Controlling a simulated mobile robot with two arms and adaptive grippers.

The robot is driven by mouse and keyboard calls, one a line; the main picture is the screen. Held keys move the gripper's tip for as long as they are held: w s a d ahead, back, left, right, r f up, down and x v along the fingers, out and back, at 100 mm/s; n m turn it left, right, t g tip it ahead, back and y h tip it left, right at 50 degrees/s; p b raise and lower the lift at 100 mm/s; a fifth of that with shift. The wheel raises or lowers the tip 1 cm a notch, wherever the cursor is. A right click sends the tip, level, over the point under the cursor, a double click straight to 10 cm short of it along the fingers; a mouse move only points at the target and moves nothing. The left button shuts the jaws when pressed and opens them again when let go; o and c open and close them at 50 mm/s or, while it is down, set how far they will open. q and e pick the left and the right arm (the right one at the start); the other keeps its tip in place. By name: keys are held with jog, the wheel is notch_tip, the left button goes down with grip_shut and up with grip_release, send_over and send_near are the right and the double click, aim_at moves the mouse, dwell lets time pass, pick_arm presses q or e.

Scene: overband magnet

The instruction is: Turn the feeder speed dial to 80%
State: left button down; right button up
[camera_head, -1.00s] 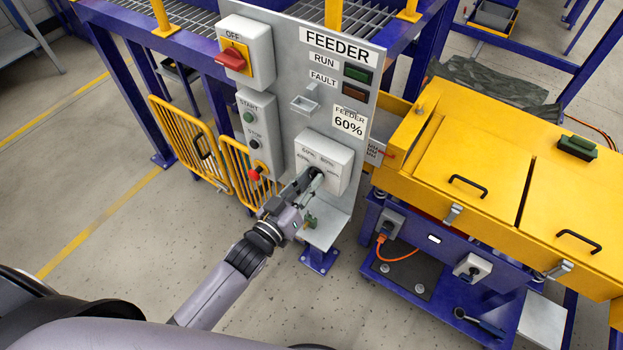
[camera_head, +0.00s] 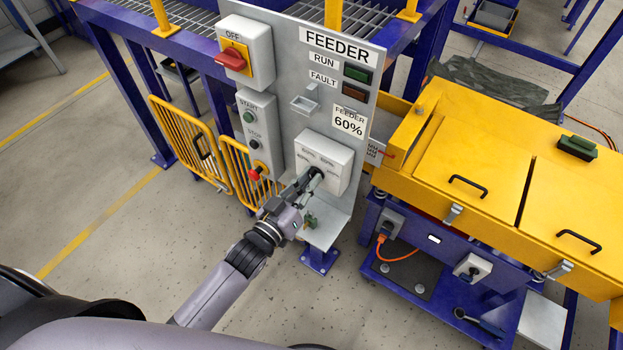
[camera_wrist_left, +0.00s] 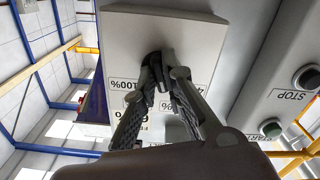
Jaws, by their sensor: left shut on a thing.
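The feeder speed dial sits on a white box (camera_head: 338,158) low on the grey feeder panel. The dial is black and mostly hidden by my fingers. My left gripper (camera_head: 316,176) reaches it from the front and is shut on the dial. In the left wrist view, the two fingers (camera_wrist_left: 163,85) close on the dark dial against the box face (camera_wrist_left: 125,50). A "100%" mark shows upside down beside them; the dial's pointer cannot be made out. My right gripper is not in view.
A red OFF switch (camera_head: 231,57) and a START/STOP box (camera_head: 254,130) with a red button are left of the dial box. RUN (camera_head: 358,73) and FAULT lamps sit above. A yellow covered machine (camera_head: 470,165) stands at right. Open floor lies at lower left.

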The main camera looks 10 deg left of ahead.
pick_arm(q)
jog(key=shift+m+p, duration=0.3)
jog(key=shift+m, duration=3.2)
jog(key=c, duration=1.6)
grip_release()
jog(key=shift+s, duration=0.1)
